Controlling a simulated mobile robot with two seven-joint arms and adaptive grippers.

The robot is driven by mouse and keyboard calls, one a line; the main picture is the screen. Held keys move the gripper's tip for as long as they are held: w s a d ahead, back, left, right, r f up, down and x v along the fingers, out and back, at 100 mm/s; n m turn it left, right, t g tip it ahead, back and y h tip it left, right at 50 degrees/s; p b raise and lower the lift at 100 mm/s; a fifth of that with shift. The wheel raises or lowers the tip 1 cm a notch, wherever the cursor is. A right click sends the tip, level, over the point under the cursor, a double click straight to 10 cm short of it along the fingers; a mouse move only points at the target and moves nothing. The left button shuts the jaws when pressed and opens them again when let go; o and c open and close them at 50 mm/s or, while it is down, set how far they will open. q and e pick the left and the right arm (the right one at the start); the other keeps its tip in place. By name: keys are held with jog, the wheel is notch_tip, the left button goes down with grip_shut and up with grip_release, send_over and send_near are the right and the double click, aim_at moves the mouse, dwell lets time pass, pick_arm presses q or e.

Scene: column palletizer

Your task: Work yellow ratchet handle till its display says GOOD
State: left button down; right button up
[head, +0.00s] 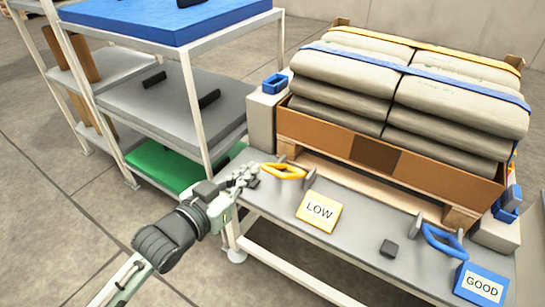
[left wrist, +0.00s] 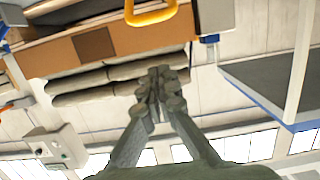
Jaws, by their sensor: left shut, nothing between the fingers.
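The yellow ratchet handle (head: 284,173) is a loop at the back left of the grey bench. The yellow-framed display (head: 319,211) in front of it reads LOW. My left gripper (head: 246,178) is shut and empty, just left of the yellow handle, with a small gap as far as I can tell. In the left wrist view the shut fingers (left wrist: 158,92) point up the picture, and the yellow handle (left wrist: 152,14) shows beyond them at the top edge, partly cut off. My right gripper is not in view.
A blue ratchet handle (head: 442,241) and a blue display (head: 481,284) reading GOOD are at the bench's right. A small dark block (head: 388,248) lies between. Strapped sacks (head: 450,95) stand behind on a pallet. A shelf rack (head: 190,95) stands left, close to my arm.

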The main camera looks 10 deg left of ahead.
pick_arm(q)
jog(key=shift+s, duration=0.15)
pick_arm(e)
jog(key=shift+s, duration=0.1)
pick_arm(q)
send_over(271, 171)
jog(key=w, duration=0.1)
jog(key=shift+w+d+f, duration=0.1)
jog(key=shift+d+f, duration=0.15)
jog(key=shift+f, duration=0.5)
jog(key=shift+s+a+f, duration=0.1)
jog(key=shift+s+f, duration=0.2)
jog(key=shift+f, duration=0.3)
jog(key=shift+s+a+f, duration=0.1)
jog(key=shift+s+f, duration=0.2)
jog(key=shift+f, duration=0.3)
jog(key=shift+s+a+f, duration=0.15)
jog(key=shift+s+f, duration=0.25)
jog(key=shift+f, duration=0.25)
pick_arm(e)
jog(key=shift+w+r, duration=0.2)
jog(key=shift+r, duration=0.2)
pick_arm(q)
jog(key=shift+f+b, duration=0.15)
jog(key=shift+b, duration=0.2)
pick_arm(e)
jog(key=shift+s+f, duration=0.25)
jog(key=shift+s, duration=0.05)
